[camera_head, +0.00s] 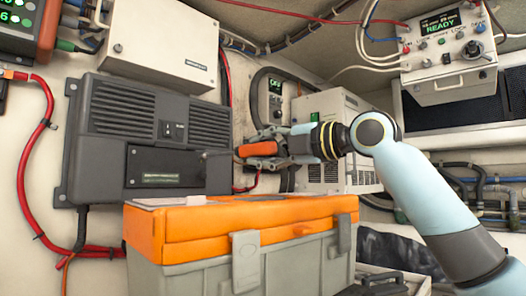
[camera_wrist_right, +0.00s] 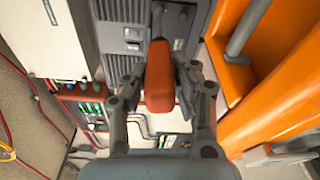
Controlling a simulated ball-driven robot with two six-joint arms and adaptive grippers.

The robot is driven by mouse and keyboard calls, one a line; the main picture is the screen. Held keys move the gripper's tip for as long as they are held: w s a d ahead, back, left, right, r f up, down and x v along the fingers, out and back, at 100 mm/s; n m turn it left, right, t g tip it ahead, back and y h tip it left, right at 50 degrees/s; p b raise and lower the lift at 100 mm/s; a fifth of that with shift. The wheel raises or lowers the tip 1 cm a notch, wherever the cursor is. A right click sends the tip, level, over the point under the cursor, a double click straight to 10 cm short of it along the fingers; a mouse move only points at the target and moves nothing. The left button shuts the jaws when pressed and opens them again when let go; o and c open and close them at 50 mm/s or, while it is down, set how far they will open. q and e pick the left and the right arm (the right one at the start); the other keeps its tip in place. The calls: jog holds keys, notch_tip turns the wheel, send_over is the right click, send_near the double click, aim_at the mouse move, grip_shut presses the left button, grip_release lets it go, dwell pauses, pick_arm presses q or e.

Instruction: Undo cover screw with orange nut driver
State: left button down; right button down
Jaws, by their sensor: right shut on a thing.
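The nut driver's orange handle (camera_head: 258,149) is in my right gripper (camera_head: 270,144), whose fingers close around it. The driver lies roughly level, and its dark shaft points left toward the lower right part of a dark grey vented unit (camera_head: 102,160). A recessed cover panel (camera_head: 165,180) is on that unit's front. I cannot tell whether the driver's tip touches the cover, and the screw is not clearly visible. In the right wrist view the orange handle (camera_wrist_right: 159,80) sits between the two fingers of the gripper (camera_wrist_right: 160,70). My left gripper is not in view.
An orange-lidded grey toolbox (camera_head: 245,215) stands just below my right gripper. A white box (camera_head: 160,45) is above the vented unit. A white cabinet (camera_head: 340,110) is behind the gripper. Red cables (camera_head: 45,120) run down the left wall.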

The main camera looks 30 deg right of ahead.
jog(key=shift+s, duration=0.1)
dwell(0.4)
jog(key=shift+s+d, duration=0.25)
jog(key=shift+s, duration=0.35)
